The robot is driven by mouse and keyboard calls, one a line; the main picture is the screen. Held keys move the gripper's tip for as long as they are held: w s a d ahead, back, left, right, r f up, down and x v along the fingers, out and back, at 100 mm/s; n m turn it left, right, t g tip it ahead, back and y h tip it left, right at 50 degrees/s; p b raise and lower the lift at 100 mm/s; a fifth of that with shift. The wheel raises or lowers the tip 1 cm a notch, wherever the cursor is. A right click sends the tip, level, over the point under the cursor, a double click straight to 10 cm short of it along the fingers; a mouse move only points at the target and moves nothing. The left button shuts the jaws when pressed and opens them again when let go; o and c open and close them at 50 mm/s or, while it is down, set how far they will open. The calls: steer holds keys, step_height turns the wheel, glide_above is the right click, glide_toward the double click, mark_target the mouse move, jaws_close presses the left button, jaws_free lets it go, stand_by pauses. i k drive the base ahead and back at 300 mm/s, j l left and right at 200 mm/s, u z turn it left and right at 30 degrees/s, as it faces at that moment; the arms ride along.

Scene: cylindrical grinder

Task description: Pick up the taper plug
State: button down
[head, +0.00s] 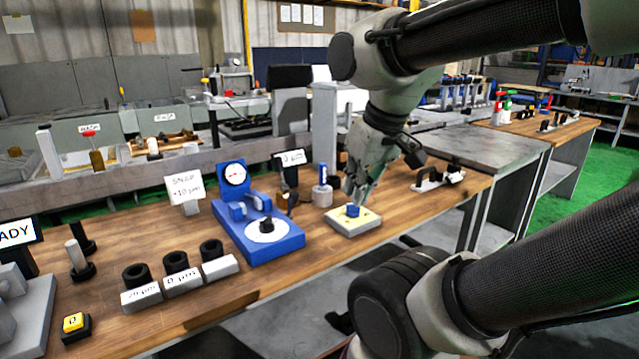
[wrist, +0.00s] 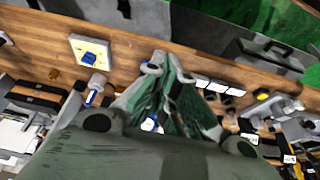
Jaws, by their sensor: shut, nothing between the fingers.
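A small upright piece with a blue top (head: 323,172) stands in a pale round holder (head: 322,195) on the wooden bench; it may be the taper plug, but I cannot tell for sure. In the wrist view the blue part (wrist: 92,96) lies left of my gripper. My gripper (head: 358,198) points down, shut and empty, just right of this holder in the head view. Its fingertips (wrist: 157,64) meet in the wrist view and touch nothing visible. A blue block (head: 352,210) sits on a cream pad (head: 366,223) just below the fingers in the head view.
A blue gauge stand with a dial (head: 286,240) stands left of the pad. Several black rings on labelled grey blocks (head: 184,281) are farther left. A grey fixture (head: 430,184) lies to the right. Bare wood (head: 395,208) shows between pad and fixture.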

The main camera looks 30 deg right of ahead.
mark_target(322, 186)
steer(key=i+l, duration=0.15)
steer(key=l, duration=0.25)
steer(key=i+l, duration=0.15)
steer(key=l, duration=0.25)
steer(key=i+l, duration=0.2)
steer(key=l, duration=0.2)
steer(key=i+l+u, duration=0.1)
steer(key=l, duration=0.3)
